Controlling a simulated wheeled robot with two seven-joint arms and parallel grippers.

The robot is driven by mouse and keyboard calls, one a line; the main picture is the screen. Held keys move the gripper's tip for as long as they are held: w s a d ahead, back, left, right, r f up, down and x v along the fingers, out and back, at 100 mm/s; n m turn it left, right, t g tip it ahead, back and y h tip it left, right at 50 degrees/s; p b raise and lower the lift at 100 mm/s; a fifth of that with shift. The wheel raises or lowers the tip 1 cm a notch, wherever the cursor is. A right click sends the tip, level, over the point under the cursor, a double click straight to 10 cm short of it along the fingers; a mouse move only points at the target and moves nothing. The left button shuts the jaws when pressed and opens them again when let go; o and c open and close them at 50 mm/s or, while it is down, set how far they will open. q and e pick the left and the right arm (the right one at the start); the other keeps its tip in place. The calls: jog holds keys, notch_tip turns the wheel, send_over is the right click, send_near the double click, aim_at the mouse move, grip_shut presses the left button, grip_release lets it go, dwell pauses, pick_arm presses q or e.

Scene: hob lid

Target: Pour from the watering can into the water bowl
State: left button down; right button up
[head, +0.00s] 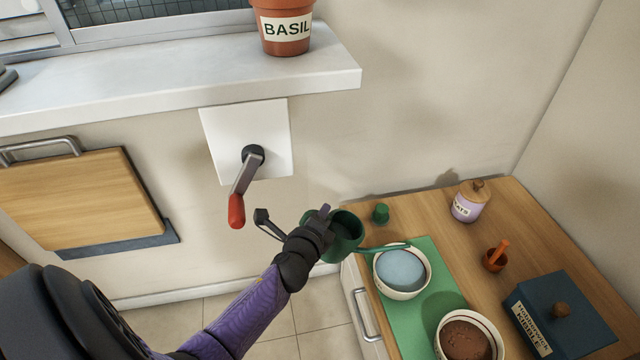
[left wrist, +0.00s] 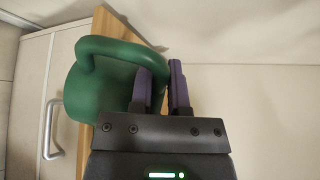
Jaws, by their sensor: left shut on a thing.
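The green watering can (head: 349,236) is held up at the counter's left edge; its spout (head: 388,249) reaches right to over the water bowl (head: 428,278). The bowl is pale with a dark band and has light blue water in it. No stream from the spout can be made out. My left gripper (head: 323,214) is shut on the can, on its left side in the head view. The left wrist view shows the can's body and looped handle (left wrist: 92,85) beside my left gripper's purple fingers (left wrist: 164,85). My right gripper is out of view.
The water bowl and a bowl of brown food (head: 466,340) stand on a green mat (head: 425,250). A red-ended crank (head: 237,205) juts from the wall.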

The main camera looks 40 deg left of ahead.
aim_at(336, 220)
pick_arm(q)
jog(key=shift+w+d+r+m, duration=0.15)
jog(key=shift+d+r+m, duration=0.05)
jog(key=shift+r+m, duration=0.15)
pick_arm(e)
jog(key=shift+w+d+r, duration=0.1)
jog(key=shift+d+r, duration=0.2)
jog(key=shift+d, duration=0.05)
pick_arm(q)
jog(key=shift+w+d+r+m+p, duration=0.1)
jog(key=shift+d+m+p, duration=0.05)
jog(key=shift+m+p, duration=0.15)
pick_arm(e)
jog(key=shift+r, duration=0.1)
pick_arm(q)
jog(key=shift+w+d+r+y, duration=0.1)
jog(key=shift+d+r+y, duration=0.05)
jog(key=shift+d+y, duration=0.15)
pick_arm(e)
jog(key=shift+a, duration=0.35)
pick_arm(q)
jog(key=shift+w+d+r+m+g+p, duration=0.3)
jog(key=shift+d+m, duration=0.2)
jog(key=shift+m, duration=0.25)
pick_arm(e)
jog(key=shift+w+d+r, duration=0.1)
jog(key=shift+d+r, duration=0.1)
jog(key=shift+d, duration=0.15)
